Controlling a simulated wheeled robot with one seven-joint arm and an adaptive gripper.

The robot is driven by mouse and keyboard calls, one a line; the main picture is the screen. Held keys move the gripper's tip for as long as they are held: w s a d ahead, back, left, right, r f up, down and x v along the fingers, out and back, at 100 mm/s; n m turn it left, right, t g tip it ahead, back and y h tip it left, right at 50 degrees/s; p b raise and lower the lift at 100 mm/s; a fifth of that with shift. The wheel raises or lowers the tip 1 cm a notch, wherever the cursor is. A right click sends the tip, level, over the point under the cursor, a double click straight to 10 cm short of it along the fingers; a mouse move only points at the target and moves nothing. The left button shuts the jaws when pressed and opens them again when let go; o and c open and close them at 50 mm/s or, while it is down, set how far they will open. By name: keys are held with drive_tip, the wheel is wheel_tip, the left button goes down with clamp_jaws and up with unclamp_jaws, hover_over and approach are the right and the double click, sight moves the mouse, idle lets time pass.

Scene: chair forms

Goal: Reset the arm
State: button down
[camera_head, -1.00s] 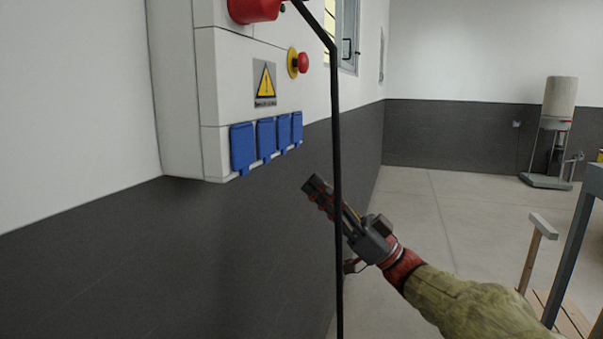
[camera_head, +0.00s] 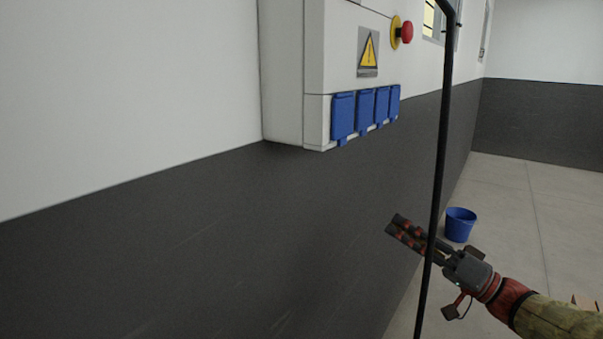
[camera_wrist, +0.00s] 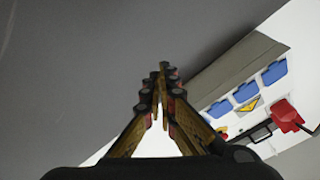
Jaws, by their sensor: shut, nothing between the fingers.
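My gripper (camera_head: 396,225) is at the lower right of the head view, pointing left toward the dark lower wall. Its fingers are together with nothing between them; in the wrist view the fingertips (camera_wrist: 160,72) also meet and are empty. It is apart from the white electrical cabinet (camera_head: 283,75), which hangs on the wall above and to the left of it. The cabinet has several blue socket covers (camera_head: 365,110), a yellow warning sign (camera_head: 368,52) and a red button (camera_head: 407,32). In the wrist view the socket covers (camera_wrist: 246,91) and a red part (camera_wrist: 287,115) show at right.
The dark lower wall (camera_head: 200,240) runs close along the left. A blue bucket (camera_head: 460,225) stands on the floor behind my gripper. A thin black pole (camera_head: 441,130) crosses the view in front of my gripper. The floor (camera_head: 540,210) at right looks mostly clear.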

drive_tip(key=s+a+f+m+g+h+p, duration=0.1)
drive_tip(key=s+a+f+m+g+h, duration=0.2)
drive_tip(key=s+f+g+h, duration=0.5)
drive_tip(key=s+a+f+m+g+h+p, duration=0.1)
drive_tip(key=s+a+f+m, duration=0.2)
drive_tip(key=s+f, duration=0.65)
drive_tip(key=s+d+f+g+h+p, duration=0.1)
drive_tip(key=s+d+f+h+p, duration=0.1)
drive_tip(key=s+d+f+h, duration=0.35)
drive_tip(key=s+a+r+n+t+h+p, duration=0.1)
drive_tip(key=s+r+n+t+h+p, duration=0.1)
drive_tip(key=r, duration=0.7)
drive_tip(key=shift+s+a+r+n+h+p, duration=0.25)
drive_tip(key=shift+s+r+n+h+p, duration=0.25)
drive_tip(key=shift+n, duration=0.6)
drive_tip(key=shift+s+f, duration=0.1)
